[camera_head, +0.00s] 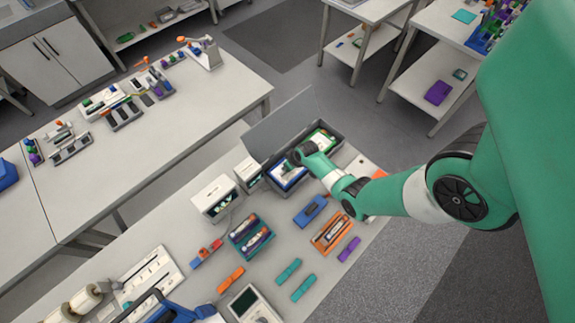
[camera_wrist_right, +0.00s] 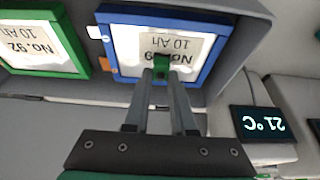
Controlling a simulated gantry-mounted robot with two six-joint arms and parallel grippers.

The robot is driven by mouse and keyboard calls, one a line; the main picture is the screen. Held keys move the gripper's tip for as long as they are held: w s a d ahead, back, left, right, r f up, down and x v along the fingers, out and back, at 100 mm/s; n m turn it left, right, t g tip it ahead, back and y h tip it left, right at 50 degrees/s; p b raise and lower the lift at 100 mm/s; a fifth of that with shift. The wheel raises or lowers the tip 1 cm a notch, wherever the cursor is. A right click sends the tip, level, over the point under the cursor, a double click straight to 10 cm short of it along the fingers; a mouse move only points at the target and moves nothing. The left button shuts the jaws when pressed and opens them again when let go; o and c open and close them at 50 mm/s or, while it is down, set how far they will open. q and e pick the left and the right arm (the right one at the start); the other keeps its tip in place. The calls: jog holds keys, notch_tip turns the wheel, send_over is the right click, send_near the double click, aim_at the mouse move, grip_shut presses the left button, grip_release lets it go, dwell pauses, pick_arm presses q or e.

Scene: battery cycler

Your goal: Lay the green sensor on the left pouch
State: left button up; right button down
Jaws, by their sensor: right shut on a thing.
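My right gripper (camera_wrist_right: 160,72) is shut on the small green sensor (camera_wrist_right: 161,66). In the right wrist view the sensor is in front of the pale face of the blue-framed pouch (camera_wrist_right: 120,42), over its printed label; I cannot tell whether it touches. The green-framed pouch (camera_wrist_right: 76,44) lies beside it. Both pouches are in an open grey box (camera_wrist_right: 232,20). In the head view the gripper (camera_head: 296,158) is over the box (camera_head: 268,160), with the blue-framed pouch (camera_head: 288,181) on the left and the green-framed one (camera_head: 322,136) on the right. My left gripper is out of view.
The box's raised lid (camera_head: 280,118) stands behind it. White units (camera_head: 214,197) are left of the box; a display reading 21 °C (camera_wrist_right: 262,124) is close to the gripper. A teal tray (camera_head: 251,237), an orange tray (camera_head: 332,230) and loose coloured items lie in front.

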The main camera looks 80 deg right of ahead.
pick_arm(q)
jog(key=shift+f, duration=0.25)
pick_arm(e)
jog(key=shift+f, duration=0.3)
jog(key=c, duration=0.7)
grip_release()
jog(key=shift+o, duration=0.2)
